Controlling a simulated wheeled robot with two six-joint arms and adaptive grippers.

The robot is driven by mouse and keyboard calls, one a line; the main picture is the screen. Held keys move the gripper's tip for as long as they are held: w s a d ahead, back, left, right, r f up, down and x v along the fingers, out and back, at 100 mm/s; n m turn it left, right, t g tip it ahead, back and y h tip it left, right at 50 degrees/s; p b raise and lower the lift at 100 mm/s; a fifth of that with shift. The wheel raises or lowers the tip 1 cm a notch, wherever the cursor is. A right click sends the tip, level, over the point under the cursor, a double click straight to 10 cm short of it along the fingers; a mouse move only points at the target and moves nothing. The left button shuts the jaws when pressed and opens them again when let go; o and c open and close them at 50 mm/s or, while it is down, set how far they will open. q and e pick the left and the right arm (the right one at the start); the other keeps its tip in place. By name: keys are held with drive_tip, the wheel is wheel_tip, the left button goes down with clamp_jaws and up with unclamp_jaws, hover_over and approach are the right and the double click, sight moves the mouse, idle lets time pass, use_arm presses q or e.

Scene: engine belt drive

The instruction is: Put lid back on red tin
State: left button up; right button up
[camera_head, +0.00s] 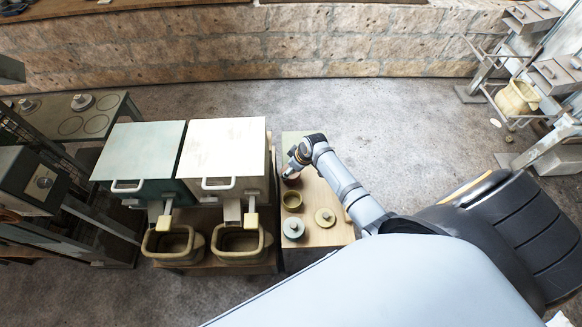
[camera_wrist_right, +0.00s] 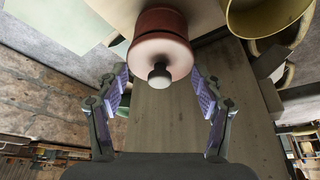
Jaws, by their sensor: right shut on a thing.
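The red tin (camera_head: 291,179) stands on the wooden table below my right gripper, which partly covers it in the head view. In the right wrist view the dark red tin body (camera_wrist_right: 160,20) shows behind a paler red lid (camera_wrist_right: 160,52) with a pale knob (camera_wrist_right: 159,76). My left gripper is not in view.
An open olive tin (camera_head: 292,201), a lidded green tin (camera_head: 293,229) and a yellow lid (camera_head: 325,217) share the wooden table (camera_head: 318,190). Left of it stand white (camera_head: 222,155) and green (camera_head: 140,152) boxes with handles, above two basins (camera_head: 172,245).

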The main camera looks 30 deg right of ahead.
idle(0.4)
drive_tip(key=o, duration=0.9)
drive_tip(key=shift+o, duration=0.6)
wheel_tip(320, 180, up, 7)
drive_tip(key=p, duration=0.7)
drive_tip(key=shift+p, duration=0.35)
